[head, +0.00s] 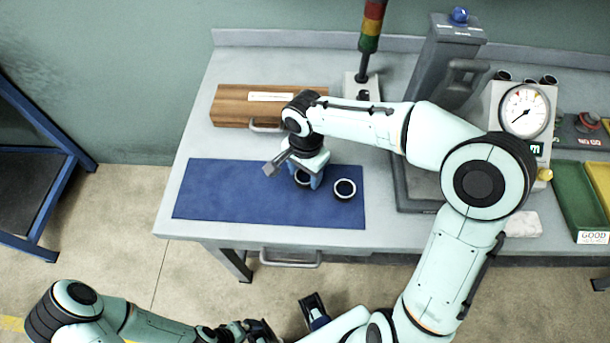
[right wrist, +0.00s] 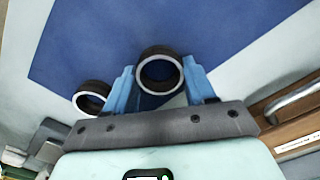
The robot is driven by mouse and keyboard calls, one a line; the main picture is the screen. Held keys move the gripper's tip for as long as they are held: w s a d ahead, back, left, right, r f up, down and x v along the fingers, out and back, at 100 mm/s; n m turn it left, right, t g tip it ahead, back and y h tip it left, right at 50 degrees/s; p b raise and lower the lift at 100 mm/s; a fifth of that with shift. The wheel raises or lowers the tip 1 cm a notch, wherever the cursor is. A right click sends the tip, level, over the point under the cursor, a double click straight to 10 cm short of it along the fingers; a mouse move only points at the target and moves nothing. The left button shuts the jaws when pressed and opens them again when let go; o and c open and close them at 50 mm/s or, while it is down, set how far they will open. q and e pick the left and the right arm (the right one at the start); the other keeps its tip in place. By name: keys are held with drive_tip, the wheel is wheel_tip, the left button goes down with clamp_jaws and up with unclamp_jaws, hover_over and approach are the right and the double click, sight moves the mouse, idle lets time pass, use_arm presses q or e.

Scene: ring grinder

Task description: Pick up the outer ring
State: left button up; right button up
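Two dark rings with pale rims are on the blue mat (head: 225,190). One ring (head: 303,179) is under my right gripper (head: 305,177), and the other ring (head: 344,189) is just right of it. In the right wrist view, the nearer ring (right wrist: 160,72) sits between the blue fingertips of my right gripper (right wrist: 160,82), with fingers apart on both sides and no clear grip on it. The other ring (right wrist: 92,97) is outside the left finger. I cannot tell which is the outer ring. My left gripper (head: 250,330) is low at the bottom edge, its fingers unclear.
A wooden drawer box (head: 235,105) stands behind the mat. A grey press-like machine (head: 445,60) and a dial gauge (head: 525,108) stand to the right, with a green tray (head: 580,195) beyond. The left part of the mat is clear.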

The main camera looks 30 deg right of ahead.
use_arm(q)
drive_tip(key=r+p, duration=0.1)
drive_tip(key=w+r+p, duration=0.1)
drive_tip(key=r+p, duration=0.1)
drive_tip(key=r, duration=0.1)
drive_tip(key=shift+w, duration=0.35)
use_arm(e)
wheel_tip(320, 180, up, 20)
use_arm(q)
drive_tip(key=shift+s+d, duration=0.1)
